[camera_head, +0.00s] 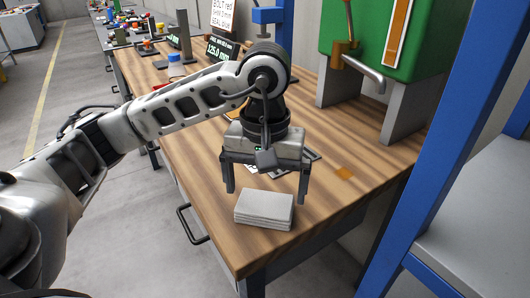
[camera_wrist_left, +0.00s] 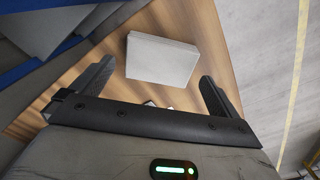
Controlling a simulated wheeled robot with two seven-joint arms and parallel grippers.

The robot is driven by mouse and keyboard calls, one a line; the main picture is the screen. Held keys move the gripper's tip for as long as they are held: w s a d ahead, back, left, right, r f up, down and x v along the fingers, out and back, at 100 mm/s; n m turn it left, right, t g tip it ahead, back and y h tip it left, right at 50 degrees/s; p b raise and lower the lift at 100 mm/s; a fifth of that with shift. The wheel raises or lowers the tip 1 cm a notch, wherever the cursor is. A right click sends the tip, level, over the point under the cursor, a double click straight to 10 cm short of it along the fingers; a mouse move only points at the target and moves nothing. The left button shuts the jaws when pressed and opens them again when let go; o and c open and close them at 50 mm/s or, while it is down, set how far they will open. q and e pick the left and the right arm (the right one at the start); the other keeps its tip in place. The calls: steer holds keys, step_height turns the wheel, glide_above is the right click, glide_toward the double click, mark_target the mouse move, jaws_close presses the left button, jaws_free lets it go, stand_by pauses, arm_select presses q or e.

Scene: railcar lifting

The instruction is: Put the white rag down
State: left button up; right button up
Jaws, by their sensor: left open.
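The white rag (camera_head: 264,207) is a folded, layered stack lying flat on the wooden workbench (camera_head: 330,205) near its front corner. It also shows in the left wrist view (camera_wrist_left: 161,60), beyond the fingertips. My left gripper (camera_head: 265,192) is above and just behind the rag in the head view, pointing down. Its two fingers are spread wide with nothing between them, and the rag looks apart from them. The fingers also show open in the left wrist view (camera_wrist_left: 157,88). My right gripper is not in view.
A green machine (camera_head: 395,40) with a grey pipe stands on the bench at the back right. A blue post (camera_head: 432,140) rises at the right. A dark display (camera_head: 220,50) and small parts stand at the far end. The bench right of the rag is mostly clear.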

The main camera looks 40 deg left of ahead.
mark_target(265, 204)
arm_select(q)
step_height(265, 204, up, 8)
steer(key=p, duration=0.1)
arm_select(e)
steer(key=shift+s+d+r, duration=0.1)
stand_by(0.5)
